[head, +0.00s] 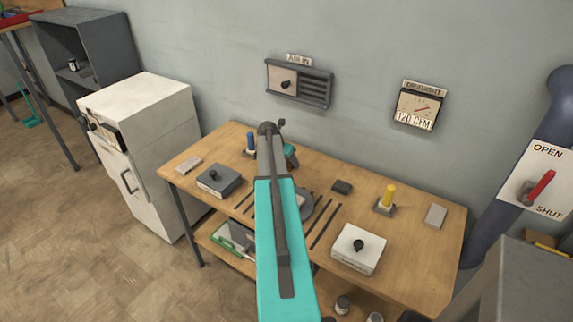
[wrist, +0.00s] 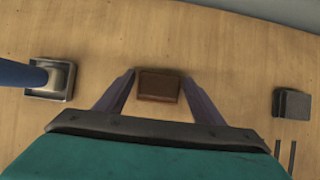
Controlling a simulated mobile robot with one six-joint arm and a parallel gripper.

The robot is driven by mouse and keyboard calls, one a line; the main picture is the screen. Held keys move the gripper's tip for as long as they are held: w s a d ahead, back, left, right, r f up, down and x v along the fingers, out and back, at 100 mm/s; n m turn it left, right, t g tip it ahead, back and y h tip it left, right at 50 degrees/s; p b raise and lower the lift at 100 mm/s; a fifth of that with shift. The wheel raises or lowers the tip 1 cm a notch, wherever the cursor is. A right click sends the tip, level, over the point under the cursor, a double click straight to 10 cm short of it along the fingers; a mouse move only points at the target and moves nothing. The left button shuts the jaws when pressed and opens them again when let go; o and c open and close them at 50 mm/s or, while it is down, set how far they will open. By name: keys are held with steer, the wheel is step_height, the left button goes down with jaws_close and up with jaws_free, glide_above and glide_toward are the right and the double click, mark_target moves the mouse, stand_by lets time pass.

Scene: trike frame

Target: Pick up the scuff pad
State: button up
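A reddish-brown block (wrist: 158,86), which looks like the scuff pad, lies on the wooden bench top in the wrist view. My gripper (wrist: 158,78) is open, with one finger on each side of the block in the picture. Gaps show between the block and both fingers. I cannot tell how far above the bench the fingertips are.
A blue post on a square base (wrist: 62,80) stands left of my gripper. A dark grey block (wrist: 293,104) lies to the right. The bench (head: 400,258) also holds a grey box (head: 218,180), a white knob box (head: 357,250) and a yellow post (head: 388,196). The wall is behind.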

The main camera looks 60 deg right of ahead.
steer(key=c, duration=0.7)
steer(key=shift+r, duration=0.15)
steer(key=shift+r+b, duration=0.65)
steer(key=shift+r, duration=0.4)
steer(key=a+r+b, duration=0.1)
steer(key=a, duration=0.4)
steer(key=a+b, duration=0.2)
steer(key=a, duration=0.3)
steer(key=a+r+b, duration=0.1)
steer(key=a, duration=0.5)
steer(key=shift+s+r, duration=0.3)
steer(key=shift+r, duration=0.05)
